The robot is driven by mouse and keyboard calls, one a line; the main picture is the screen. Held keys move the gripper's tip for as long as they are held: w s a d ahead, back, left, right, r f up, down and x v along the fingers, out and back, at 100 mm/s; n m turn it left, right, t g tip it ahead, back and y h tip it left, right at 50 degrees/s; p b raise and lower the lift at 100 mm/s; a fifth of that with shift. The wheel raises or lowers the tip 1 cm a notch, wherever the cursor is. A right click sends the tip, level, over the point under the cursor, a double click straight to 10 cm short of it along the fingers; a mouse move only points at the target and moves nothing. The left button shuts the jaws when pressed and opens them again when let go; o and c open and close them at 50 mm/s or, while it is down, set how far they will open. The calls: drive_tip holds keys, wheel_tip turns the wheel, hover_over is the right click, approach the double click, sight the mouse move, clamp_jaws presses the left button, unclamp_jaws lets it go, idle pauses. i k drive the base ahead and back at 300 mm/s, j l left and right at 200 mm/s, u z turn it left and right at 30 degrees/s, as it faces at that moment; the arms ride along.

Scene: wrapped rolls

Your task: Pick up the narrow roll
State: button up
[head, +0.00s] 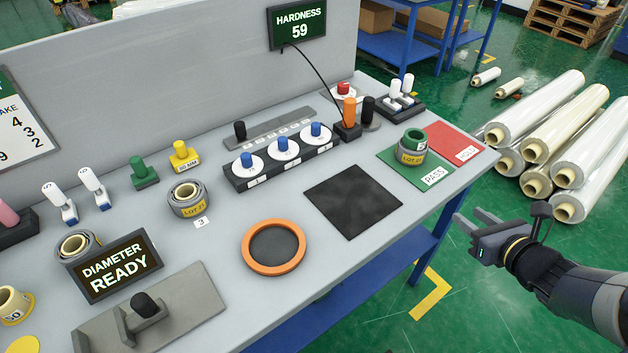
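Several small rolls are on the grey table (240,205); I cannot tell which one is called narrow. A grey roll (187,201) with a yellow lot label sits by a card marked 3. Another grey roll (75,246) stands behind the diameter display. A roll (411,151) with a yellow label and a green ring on top sits on the green PASS mat (438,166). A cream-cored roll (13,303) is at the left edge, partly cut off. My gripper (470,214) is open and empty, off the table's right edge above the floor.
A black square mat (353,200) and an orange ring (273,247) lie at the front. A red HOLD mat (455,141), a stamp rack (283,154) and the hardness display (298,24) are further back. Large wrapped rolls (545,108) lie on the floor at right.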

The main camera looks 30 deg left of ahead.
sight(189, 198)
drive_tip(key=j+u, duration=0.1)
drive_tip(key=u, duration=0.85)
drive_tip(key=j+u, duration=0.1)
drive_tip(key=u, duration=0.4)
drive_tip(key=i+j+u, duration=0.2)
drive_tip(key=i, duration=0.15)
